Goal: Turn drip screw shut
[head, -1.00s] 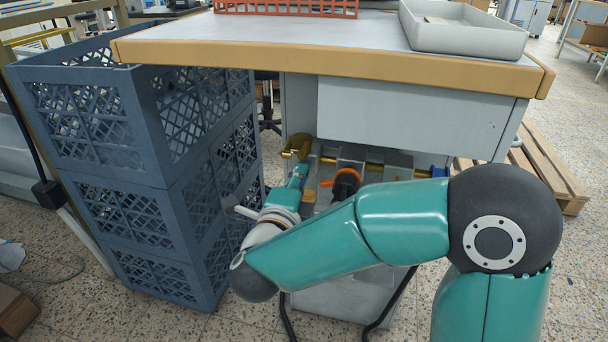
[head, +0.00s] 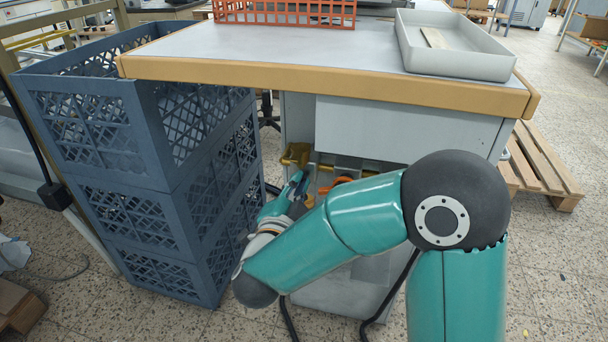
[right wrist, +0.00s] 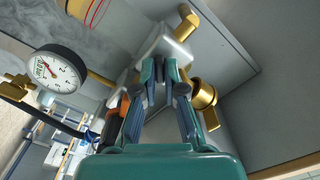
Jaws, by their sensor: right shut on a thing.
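My right gripper (head: 298,186) is below the bench, partly hidden behind its own wrist and forearm in the head view. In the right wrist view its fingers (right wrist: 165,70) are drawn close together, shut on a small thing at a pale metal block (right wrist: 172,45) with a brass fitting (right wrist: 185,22). I take this thing to be the drip screw; it is almost wholly hidden between the fingertips. A round brass part (right wrist: 203,95) stands just right of the fingers, apart from them. My left gripper is not in view.
A pressure gauge (right wrist: 57,72) is left of the fingers. An orange knob (head: 336,184) sits beside the gripper. Stacked blue-grey crates (head: 150,190) stand close at left. The bench top (head: 300,55) overhangs the work spot. A wooden pallet (head: 540,165) lies at right.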

